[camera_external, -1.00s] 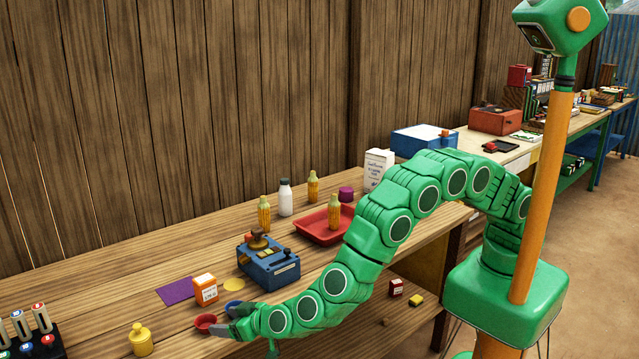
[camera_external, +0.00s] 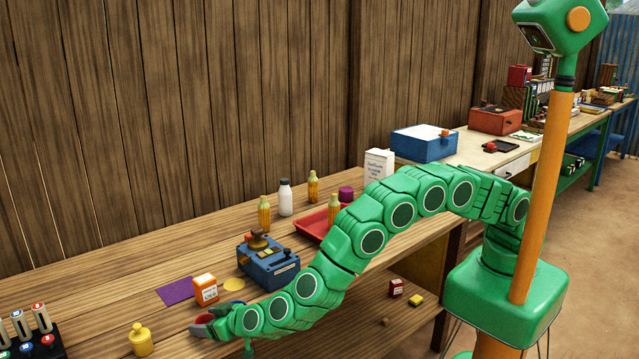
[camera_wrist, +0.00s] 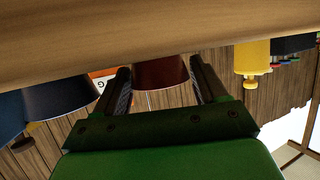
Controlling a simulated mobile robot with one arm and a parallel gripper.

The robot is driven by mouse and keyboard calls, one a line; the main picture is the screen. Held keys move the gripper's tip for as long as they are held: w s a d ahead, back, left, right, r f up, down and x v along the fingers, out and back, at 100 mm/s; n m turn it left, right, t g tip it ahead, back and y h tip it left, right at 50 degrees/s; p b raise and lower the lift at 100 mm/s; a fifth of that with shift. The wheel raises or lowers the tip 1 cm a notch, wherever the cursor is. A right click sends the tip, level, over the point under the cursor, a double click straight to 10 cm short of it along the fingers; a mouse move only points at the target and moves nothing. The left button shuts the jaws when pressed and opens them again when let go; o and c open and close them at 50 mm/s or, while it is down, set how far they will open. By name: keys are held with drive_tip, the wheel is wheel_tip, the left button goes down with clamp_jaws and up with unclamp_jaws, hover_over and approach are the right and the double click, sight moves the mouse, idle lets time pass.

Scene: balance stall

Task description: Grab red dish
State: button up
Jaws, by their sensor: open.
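The red dish (camera_wrist: 158,73) shows in the wrist view between the two fingers of my open gripper (camera_wrist: 160,80), close to the fingertips. Whether the fingers touch it I cannot tell. In the external view my gripper (camera_external: 205,326) is low over the front edge of the table, and the red dish (camera_external: 203,318) is mostly hidden behind it. The blue dish (camera_wrist: 58,97) stands to the left in the wrist view, just outside the left finger.
The orange and white box (camera_external: 205,290) stands just behind the dishes. A yellow weight (camera_external: 141,340) is to the left. The blue balance box (camera_external: 268,264) and a red tray (camera_external: 312,226) stand farther back. A purple mat (camera_external: 175,291) lies flat on the table.

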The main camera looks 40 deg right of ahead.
drive_tip(key=shift+w+a+f, duration=0.1)
drive_tip(key=shift+w+f, duration=0.1)
drive_tip(key=shift+w, duration=0.1)
drive_tip(key=shift+c, duration=0.4)
drive_tip(key=c, duration=0.7)
